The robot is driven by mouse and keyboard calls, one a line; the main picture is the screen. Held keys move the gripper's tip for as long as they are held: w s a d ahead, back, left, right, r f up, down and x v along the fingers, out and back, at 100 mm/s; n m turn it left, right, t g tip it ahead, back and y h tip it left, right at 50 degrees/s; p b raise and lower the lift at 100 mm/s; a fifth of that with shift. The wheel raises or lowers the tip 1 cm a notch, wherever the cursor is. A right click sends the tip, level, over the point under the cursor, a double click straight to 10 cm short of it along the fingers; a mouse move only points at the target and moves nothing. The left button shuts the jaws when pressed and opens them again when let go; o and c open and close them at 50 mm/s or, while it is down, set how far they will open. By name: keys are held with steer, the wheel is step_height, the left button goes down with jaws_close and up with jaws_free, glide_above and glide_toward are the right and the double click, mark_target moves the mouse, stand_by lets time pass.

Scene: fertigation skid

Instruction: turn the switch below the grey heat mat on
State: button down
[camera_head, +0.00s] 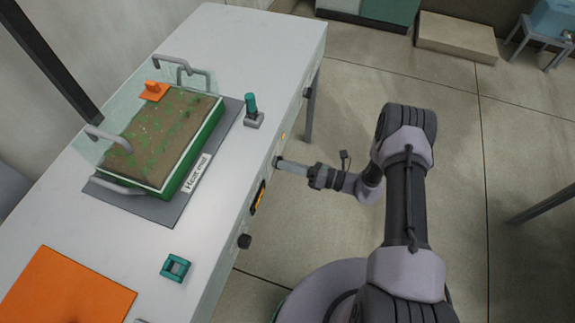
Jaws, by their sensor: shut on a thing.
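The grey heat mat (215,133) lies on the white bench under a green tray of soil, with a "Heat mat" label (196,173) at its near edge. On the bench's front face below it, a small dark switch knob (276,161) shows at the tip of my gripper (283,164). My gripper comes from the right, roughly level, and its jaws are shut on this knob. The jaws hide most of the knob, so its turn position cannot be told.
Other dark knobs sit on the front face, one near (245,241) and one far (307,92). An orange-and-black item (258,197) is between. A teal-handled valve (252,110), a teal square part (175,267) and an orange mat (65,290) are on the bench.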

steer(key=shift+m, duration=0.4)
steer(key=c, duration=1.5)
jaws_free()
steer(key=p+v, duration=0.3)
steer(key=v, duration=1.4)
steer(key=shift+s+d, duration=0.1)
steer(key=shift+d, duration=0.1)
